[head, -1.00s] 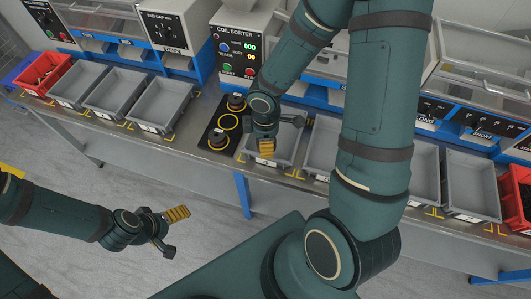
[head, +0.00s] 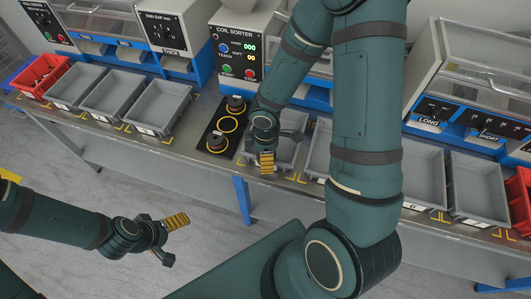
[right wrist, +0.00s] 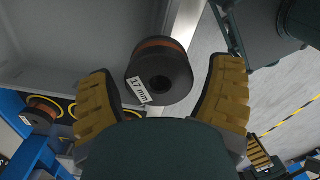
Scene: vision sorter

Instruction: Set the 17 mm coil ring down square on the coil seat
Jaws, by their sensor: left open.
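The 17 mm coil ring (right wrist: 172,78), dark with a copper-brown band and a white "17 mm" label, shows in the right wrist view. It lies between the spread fingers of my right gripper (right wrist: 160,90), with a gap on both sides. In the head view my right gripper (head: 279,149) is at a grey bin (head: 297,160); the ring is hidden there. Left of it is a black panel (head: 213,124) with an empty yellow-ringed spot (head: 229,123) between two dark round pieces (head: 236,104). My left gripper (head: 168,239) is open and empty, off the table's front.
The coil sorter machine (head: 236,50) stands behind the panel. Grey bins (head: 162,107) line the table on both sides, with a red bin (head: 43,75) at the far left. My right arm covers part of the right bins. Open floor lies before the table.

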